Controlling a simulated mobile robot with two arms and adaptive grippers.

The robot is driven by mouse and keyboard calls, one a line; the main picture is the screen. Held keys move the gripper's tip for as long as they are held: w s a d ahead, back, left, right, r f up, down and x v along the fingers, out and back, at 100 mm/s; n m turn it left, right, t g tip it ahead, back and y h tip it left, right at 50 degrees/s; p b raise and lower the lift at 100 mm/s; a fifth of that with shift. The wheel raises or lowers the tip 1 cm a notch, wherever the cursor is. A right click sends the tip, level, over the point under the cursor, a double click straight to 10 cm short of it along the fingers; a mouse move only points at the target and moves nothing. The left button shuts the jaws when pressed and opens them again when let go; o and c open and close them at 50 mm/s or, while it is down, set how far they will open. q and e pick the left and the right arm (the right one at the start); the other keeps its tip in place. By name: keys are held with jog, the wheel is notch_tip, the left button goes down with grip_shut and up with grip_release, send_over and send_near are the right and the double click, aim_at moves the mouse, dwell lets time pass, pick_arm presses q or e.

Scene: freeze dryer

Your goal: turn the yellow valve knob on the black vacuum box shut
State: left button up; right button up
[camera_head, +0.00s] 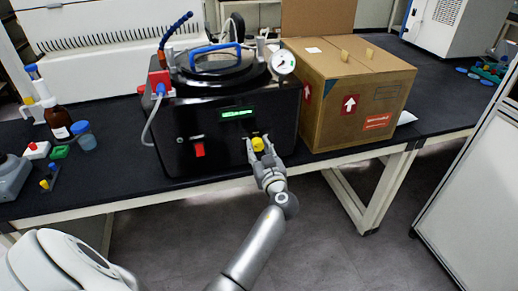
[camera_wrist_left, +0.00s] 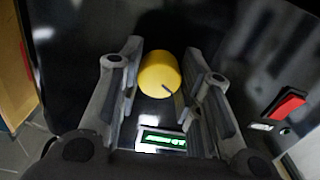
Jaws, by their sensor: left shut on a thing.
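The black vacuum box (camera_head: 225,155) stands on the dark bench, with its front face towards me. The yellow valve knob (camera_head: 258,144) sits low on the right part of that face. My left gripper (camera_head: 258,150) reaches up to the knob from below and is shut on it. In the left wrist view, the yellow knob (camera_wrist_left: 157,74) lies between the two fingers of my left gripper (camera_wrist_left: 160,58), and a dark line shows on its lower right edge. My right gripper is not in view.
A green display (camera_head: 237,114) and a red switch (camera_head: 199,149) are on the box front. A pressure gauge (camera_head: 283,62) and blue handle (camera_head: 215,56) are on top. A cardboard box (camera_head: 345,90) stands close on the right. Bottles (camera_head: 58,120) stand on the left.

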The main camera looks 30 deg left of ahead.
pick_arm(q)
jog(key=shift+m, duration=0.3)
jog(key=shift+m+b, duration=0.85)
jog(key=shift+m, duration=0.05)
jog(key=m+b, duration=0.1)
jog(key=m, duration=0.1)
jog(key=shift+m, duration=0.3)
jog(key=m, duration=0.3)
jog(key=shift+r, duration=0.15)
jog(key=shift+m, duration=1.9)
